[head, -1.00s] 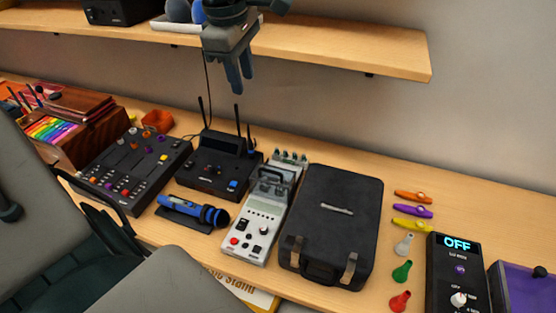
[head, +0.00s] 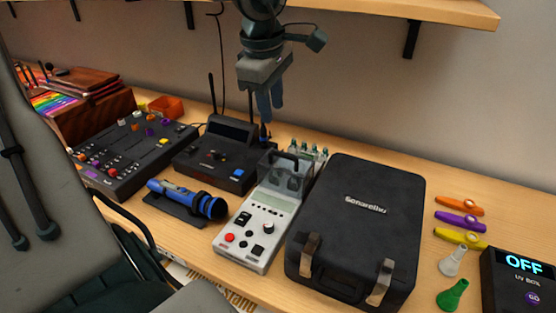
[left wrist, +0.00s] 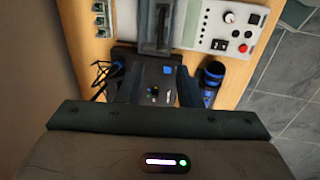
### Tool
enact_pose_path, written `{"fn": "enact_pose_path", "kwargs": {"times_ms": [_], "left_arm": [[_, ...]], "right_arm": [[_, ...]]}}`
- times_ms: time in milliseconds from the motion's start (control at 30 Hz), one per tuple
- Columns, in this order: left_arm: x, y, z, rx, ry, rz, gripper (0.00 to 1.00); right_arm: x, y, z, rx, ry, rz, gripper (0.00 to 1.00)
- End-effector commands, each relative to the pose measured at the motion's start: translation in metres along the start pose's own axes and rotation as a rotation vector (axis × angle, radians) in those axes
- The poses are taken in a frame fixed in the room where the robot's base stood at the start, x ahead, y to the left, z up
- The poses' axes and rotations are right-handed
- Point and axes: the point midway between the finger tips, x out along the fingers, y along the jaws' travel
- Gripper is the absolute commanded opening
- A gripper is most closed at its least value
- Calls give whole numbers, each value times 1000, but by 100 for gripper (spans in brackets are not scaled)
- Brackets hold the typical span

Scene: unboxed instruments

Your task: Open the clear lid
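The clear lid (head: 284,175) is a smoky see-through cover with a dark handle. It looks shut over the far part of a white device (head: 252,228) with a screen, knobs and a red button. In the left wrist view the lid (left wrist: 155,22) is at the top, beside the device's white panel (left wrist: 216,22). My left gripper (head: 270,112) hangs fingers-down above and behind the lid, apart from it. In the left wrist view its two fingers (left wrist: 158,88) are spread with nothing held between them. My right gripper is not in view.
A black case (head: 360,225) stands close on the device's right. A black router-like box (head: 222,155) with antennas and a blue microphone (head: 188,198) are on its left. A wooden shelf (head: 440,12) runs above. Kazoos (head: 460,222) lie at the right.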

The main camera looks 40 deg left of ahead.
Motion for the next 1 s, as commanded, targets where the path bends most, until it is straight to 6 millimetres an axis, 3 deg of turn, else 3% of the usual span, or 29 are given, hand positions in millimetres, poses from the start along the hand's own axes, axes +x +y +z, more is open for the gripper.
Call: {"fn": "enact_pose_path", "kwargs": {"times_ms": [267, 633, 800, 1000], "left_arm": [[29, -2, 0, 0, -1, -4, 32], [95, -2, 0, 0, 0, -5, 32], [109, -1, 0, 0, -1, -2, 32], [113, -1, 0, 0, -2, -1, 32]], "right_arm": [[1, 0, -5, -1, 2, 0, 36], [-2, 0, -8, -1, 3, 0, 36], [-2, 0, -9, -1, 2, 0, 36], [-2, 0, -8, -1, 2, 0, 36]]}}
